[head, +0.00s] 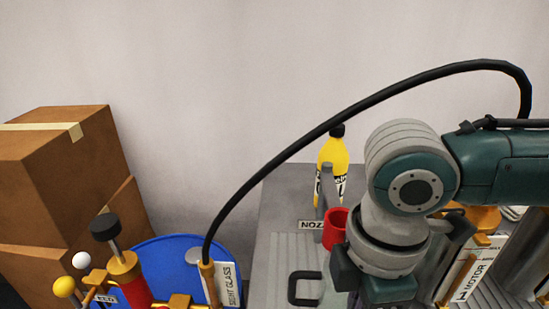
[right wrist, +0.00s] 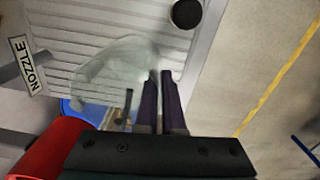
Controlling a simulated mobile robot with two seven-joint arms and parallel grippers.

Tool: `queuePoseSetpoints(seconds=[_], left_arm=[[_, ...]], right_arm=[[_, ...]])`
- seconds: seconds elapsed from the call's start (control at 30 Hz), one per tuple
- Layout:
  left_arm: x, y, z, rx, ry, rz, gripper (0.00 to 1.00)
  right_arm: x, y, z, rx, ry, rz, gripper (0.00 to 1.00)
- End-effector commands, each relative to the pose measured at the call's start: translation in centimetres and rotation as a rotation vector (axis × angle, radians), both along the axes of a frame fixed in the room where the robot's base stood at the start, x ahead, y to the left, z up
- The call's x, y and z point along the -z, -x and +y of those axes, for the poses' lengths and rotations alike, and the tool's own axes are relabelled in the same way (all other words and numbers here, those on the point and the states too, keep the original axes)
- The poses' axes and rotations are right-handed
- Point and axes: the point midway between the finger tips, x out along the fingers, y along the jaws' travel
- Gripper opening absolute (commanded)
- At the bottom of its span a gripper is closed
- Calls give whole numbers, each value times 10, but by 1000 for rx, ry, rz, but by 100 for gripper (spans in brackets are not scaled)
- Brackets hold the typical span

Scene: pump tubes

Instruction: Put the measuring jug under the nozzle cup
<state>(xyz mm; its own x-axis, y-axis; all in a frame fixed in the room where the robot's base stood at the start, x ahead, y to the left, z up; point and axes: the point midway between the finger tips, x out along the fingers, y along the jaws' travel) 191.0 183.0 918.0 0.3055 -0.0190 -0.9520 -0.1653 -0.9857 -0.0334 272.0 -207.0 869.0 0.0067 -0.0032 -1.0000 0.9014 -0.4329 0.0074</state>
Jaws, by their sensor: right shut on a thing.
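The measuring jug (right wrist: 118,62) shows in the right wrist view as a clear, see-through vessel over the ribbed grey tray. My right gripper (right wrist: 160,76) is shut on the jug at its side nearest the fingers. The exact grip spot is hard to see. In the head view my right fingertips and the jug cannot be made out. My left gripper is out of view.
A yellow bottle (head: 332,160) stands behind the cup. A black square handle (head: 292,288) is on the grey ribbed tray (head: 275,265). A black hose (head: 350,105) arches overhead. The red-and-brass pump (head: 128,278) and blue drum (head: 185,250) are left; the MOTOR sign (head: 466,277) is right.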

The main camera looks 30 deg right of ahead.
Motion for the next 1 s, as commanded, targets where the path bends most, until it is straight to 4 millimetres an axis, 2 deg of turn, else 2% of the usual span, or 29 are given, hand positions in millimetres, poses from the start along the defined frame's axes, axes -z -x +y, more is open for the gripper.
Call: queuePoseSetpoints(seconds=[0.07,0.4,0.43,0.7,1.0], left_arm=[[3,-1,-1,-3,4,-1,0],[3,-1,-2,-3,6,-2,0],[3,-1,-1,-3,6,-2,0],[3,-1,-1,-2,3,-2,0],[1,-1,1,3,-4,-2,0]], right_arm=[[10,3,2,-3,-1,7,0],[13,4,2,-3,-1,6,0],[13,4,2,-3,-1,6,6],[13,4,2,-3,-1,6,35],[8,3,2,-3,-1,4,35]])
